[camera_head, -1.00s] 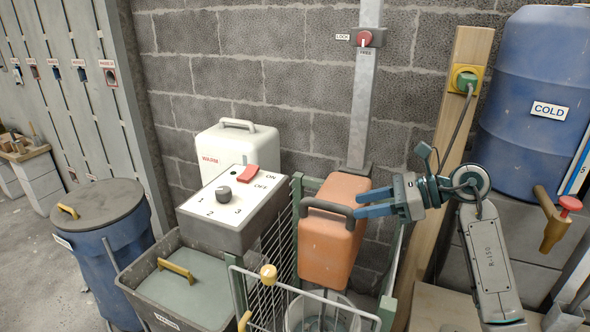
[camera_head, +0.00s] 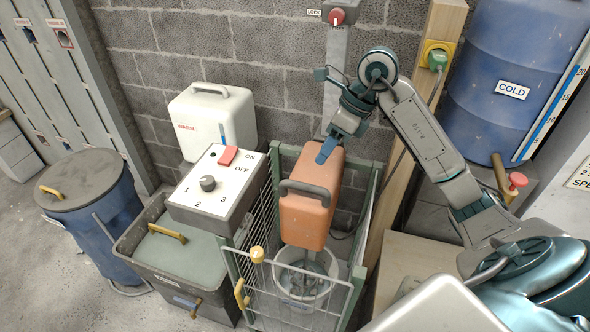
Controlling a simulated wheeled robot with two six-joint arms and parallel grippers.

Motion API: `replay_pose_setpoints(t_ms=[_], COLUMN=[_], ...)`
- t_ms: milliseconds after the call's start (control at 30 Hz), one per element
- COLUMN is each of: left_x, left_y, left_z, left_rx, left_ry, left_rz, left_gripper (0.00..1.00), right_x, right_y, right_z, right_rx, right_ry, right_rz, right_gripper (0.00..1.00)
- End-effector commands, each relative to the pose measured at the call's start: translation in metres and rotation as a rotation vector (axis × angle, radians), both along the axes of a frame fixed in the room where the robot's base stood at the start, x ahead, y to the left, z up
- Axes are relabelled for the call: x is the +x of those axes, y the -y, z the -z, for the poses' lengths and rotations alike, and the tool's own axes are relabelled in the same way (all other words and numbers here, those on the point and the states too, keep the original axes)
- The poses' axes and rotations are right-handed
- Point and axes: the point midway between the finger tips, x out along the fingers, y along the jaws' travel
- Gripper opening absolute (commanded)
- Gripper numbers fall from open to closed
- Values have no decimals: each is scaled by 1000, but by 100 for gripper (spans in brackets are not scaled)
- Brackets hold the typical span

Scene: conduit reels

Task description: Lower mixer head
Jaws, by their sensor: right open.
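The mixer head (camera_head: 311,205) is an orange box on a grey wall post, with a dark handle (camera_head: 304,190) across its front. It stands over a pale bucket (camera_head: 303,280) inside a wire-sided guard; the mixing tool below it shows only partly. My right gripper (camera_head: 326,154) is open and points down by the top of the head, behind the handle and apart from it. One finger shows clearly; whether it touches the head I cannot tell. A red knob (camera_head: 337,17) with a LOCK label is on the post above. My left gripper is out of view.
A green-framed guard gate (camera_head: 300,290) stands in front of the bucket. A control box (camera_head: 217,187) with a dial is to the left, above a lidded grey bin (camera_head: 170,258). A wooden post (camera_head: 400,165) and blue COLD barrel (camera_head: 512,75) stand right.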

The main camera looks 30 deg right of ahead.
Motion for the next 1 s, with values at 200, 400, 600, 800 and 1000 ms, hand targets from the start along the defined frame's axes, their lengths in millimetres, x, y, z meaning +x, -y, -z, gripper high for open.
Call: replay_pose_setpoints(t_ms=[200,400,600,800,1000], left_x=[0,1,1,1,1], left_y=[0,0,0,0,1], left_z=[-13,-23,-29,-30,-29], left_rx=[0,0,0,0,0], left_ry=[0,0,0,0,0], left_rz=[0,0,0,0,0], left_gripper=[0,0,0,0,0], right_x=[6,12,17,18,18], right_y=[-16,-30,-38,-40,-40], right_z=[31,65,86,93,93], right_rx=[8,7,6,2,3], right_ry=[-4,-3,0,1,2], right_rz=[-2,-2,-1,-2,-2], right_gripper=[41,41,41,41,39])
